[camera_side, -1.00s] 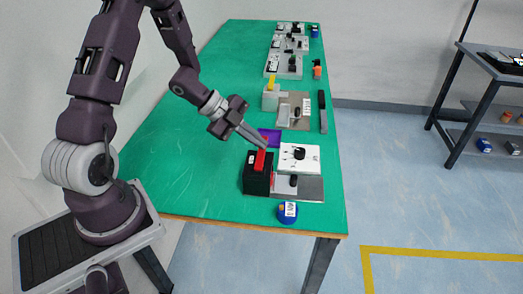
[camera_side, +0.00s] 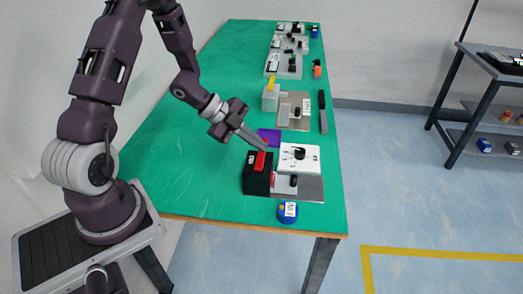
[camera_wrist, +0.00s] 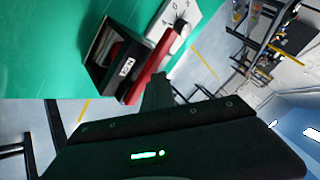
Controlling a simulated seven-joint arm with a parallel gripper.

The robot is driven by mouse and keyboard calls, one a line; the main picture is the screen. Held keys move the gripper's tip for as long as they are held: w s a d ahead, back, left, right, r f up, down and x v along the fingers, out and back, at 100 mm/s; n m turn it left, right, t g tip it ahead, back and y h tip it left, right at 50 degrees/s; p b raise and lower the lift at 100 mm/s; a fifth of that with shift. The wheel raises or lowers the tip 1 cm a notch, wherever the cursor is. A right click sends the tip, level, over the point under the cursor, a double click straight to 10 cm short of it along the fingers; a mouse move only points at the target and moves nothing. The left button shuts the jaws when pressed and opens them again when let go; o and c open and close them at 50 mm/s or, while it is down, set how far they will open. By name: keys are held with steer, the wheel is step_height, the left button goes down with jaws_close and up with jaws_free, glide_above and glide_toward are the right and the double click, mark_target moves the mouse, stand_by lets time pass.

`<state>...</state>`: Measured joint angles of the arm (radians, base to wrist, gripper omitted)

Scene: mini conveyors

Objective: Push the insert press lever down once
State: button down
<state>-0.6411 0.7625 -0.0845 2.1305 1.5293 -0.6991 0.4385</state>
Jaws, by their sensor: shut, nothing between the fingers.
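A black box-shaped press (camera_side: 256,184) with a red lever (camera_side: 260,162) on top stands near the front of the green table. My gripper (camera_side: 267,149) is shut and empty, angled down to the right, with its fingertips at the lever's upper end. In the wrist view the open-topped black press (camera_wrist: 103,62) and its long red lever (camera_wrist: 151,66) lie just beyond the shut fingertips (camera_wrist: 158,77). The fingertips appear at or very close to the lever; I cannot tell whether they touch.
A white unit with a black knob (camera_side: 300,158) and a grey plate (camera_side: 311,189) sit right of the press. A yellow-levered block (camera_side: 270,99) stands farther back. The table's left side is clear.

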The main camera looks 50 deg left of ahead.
steer(key=shift+f, duration=0.45)
stand_by(0.3)
steer(key=shift+r, duration=1.3)
steer(key=shift+r, duration=0.1)
steer(key=shift+r, duration=2.4)
